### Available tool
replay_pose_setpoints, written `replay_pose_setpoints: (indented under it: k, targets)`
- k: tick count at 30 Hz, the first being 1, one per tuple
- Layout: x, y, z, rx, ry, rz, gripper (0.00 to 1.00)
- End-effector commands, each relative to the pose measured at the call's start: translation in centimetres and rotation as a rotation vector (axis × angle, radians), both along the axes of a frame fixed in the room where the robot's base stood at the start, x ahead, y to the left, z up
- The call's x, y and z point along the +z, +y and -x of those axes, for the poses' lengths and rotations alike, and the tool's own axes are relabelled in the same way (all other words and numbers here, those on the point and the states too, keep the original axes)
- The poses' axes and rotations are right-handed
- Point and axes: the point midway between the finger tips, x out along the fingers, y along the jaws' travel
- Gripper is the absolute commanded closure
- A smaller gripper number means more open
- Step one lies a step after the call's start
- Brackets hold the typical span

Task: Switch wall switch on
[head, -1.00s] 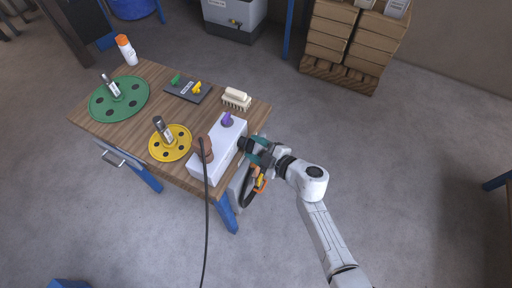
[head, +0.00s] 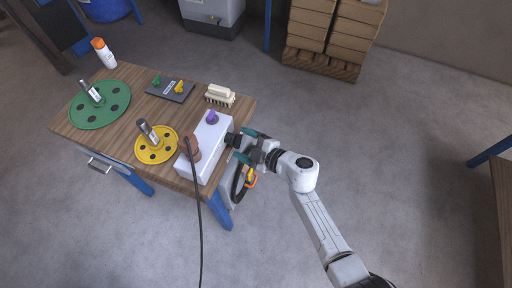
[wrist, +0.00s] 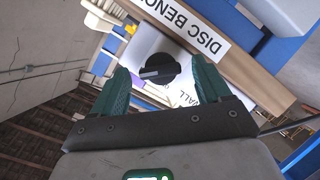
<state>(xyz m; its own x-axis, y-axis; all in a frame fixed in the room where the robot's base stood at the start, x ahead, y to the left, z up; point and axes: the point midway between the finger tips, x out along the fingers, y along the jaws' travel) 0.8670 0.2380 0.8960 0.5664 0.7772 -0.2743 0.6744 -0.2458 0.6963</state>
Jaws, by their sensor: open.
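The wall switch appears to be the black rotary knob (wrist: 160,69) on the side of a white box (head: 214,146). Part of a label reading "WALL" shows beside it in the wrist view. The knob's raised bar lies nearly level in that view. My gripper (wrist: 161,84) is open, with one dark green finger on each side of the knob. I cannot tell whether the fingers touch it. In the head view my gripper (head: 250,147) is at the box's right side, and the knob is a dark shape at its tip.
The box sits on the right edge of a wooden table (head: 128,103) and carries a purple knob (head: 212,117) and a brown plug (head: 191,148) with a hanging cable. A brush (head: 220,95), yellow disc (head: 157,152) and green disc (head: 100,112) are on the table. Floor to the right is clear.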

Motion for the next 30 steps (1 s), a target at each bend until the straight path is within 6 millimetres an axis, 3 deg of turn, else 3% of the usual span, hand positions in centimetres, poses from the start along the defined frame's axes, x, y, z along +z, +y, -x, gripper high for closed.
replay_pose_setpoints:
  k: [18, 30]
  targets:
    - [2.5, -7.3, 5.3, -0.003, 0.001, -0.001, 0.23]
    - [2.8, -8.1, 5.8, -0.001, 0.002, 0.001, 0.23]
